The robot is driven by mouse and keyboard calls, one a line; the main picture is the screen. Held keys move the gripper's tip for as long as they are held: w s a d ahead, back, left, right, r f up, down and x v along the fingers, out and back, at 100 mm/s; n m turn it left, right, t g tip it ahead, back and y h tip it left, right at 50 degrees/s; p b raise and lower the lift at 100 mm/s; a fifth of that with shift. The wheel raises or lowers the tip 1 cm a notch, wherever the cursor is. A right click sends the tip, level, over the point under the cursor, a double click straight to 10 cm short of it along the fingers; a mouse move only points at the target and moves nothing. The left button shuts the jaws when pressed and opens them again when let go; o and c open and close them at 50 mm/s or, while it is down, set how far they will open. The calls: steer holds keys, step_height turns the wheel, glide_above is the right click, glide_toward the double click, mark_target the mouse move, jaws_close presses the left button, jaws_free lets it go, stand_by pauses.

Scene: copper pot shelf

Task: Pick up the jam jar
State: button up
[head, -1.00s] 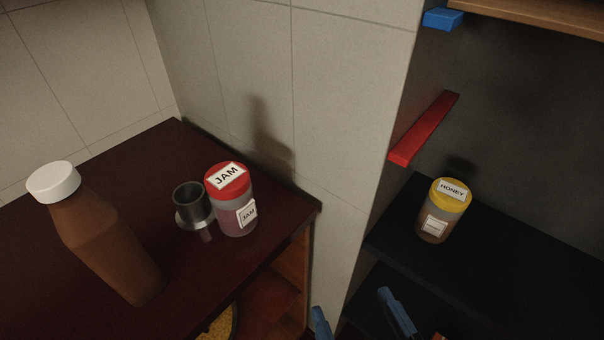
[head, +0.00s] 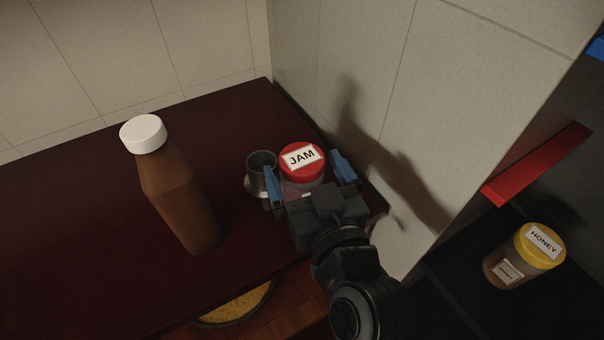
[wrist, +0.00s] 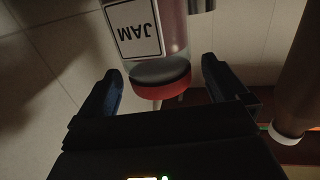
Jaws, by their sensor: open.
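The jam jar (head: 302,160) stands upright on the dark red counter, with a red lid and a white JAM label on top. My gripper (head: 308,177) is open, with one blue finger on each side of the jar in the head view. Its palm is on the near side and hides much of the jar's body. In the wrist view the jar (wrist: 160,55) appears upside down, its label and red lid between the two spread fingers. I cannot tell whether either finger touches the jar.
A dark metal cup (head: 261,167) stands close to the jar, beside the left finger. A brown bottle (head: 180,200) with a white cap stands further left on the counter (head: 80,240). A tiled wall rises close on the right. A honey jar (head: 525,255) sits on a dark shelf.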

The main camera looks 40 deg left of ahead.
steer(key=shift+x, duration=1.2)
steer(key=shift+c, duration=0.5)
steer(key=c, duration=1)
steer(key=shift+c, duration=0.7)
steer(key=shift+r, duration=0.1)
